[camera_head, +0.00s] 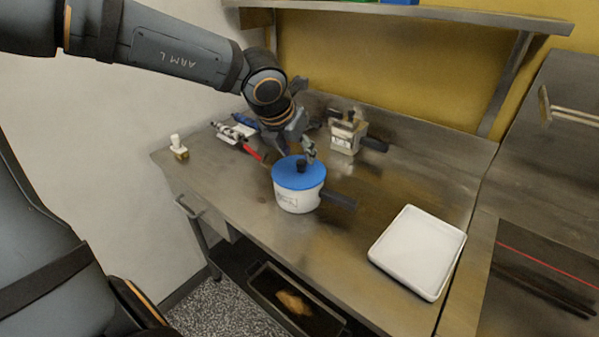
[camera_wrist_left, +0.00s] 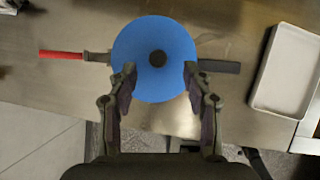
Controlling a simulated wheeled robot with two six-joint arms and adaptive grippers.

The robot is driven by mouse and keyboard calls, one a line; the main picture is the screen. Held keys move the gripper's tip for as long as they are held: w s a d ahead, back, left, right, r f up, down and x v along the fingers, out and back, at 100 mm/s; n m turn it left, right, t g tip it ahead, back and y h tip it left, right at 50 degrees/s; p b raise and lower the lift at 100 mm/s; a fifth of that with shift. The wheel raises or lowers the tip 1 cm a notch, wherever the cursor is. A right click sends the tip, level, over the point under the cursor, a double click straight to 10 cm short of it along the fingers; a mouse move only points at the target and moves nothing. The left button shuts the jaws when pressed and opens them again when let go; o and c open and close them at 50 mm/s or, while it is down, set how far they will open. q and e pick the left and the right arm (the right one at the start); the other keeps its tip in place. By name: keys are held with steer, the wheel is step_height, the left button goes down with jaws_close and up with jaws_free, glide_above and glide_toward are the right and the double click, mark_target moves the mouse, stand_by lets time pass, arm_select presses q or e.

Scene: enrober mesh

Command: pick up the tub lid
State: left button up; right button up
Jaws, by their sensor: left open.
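The tub lid (camera_head: 299,174) is a round blue disc with a dark knob in its middle. It sits on a white tub (camera_head: 297,199) with a label on its side, standing on the steel table. The lid (camera_wrist_left: 154,88) fills the upper middle of the left wrist view, its knob showing whole. My left gripper (camera_head: 303,152) is over the lid at its far side. In the left wrist view its two fingers (camera_wrist_left: 159,72) are spread, with the lid's knob a little ahead and between them. Nothing is held. My right gripper does not show.
A white tray (camera_head: 417,252) lies to the right on the table. A machine-like beige object (camera_head: 345,134) stands behind the tub. A red-handled tool (camera_head: 236,137) and a small white-topped item (camera_head: 179,147) lie at left. A dark handle (camera_head: 338,199) sticks out right of the tub.

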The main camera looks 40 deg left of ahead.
mark_target(300, 162)
arm_select(q)
steer(key=x, duration=0.4)
steer(key=shift+a+f, duration=0.1)
steer(key=shift+f, duration=0.15)
steer(key=shift+w+f, duration=0.15)
steer(key=shift+f, duration=0.1)
steer(key=shift+r, duration=0.1)
steer(key=shift+c, duration=0.8)
jaws_close()
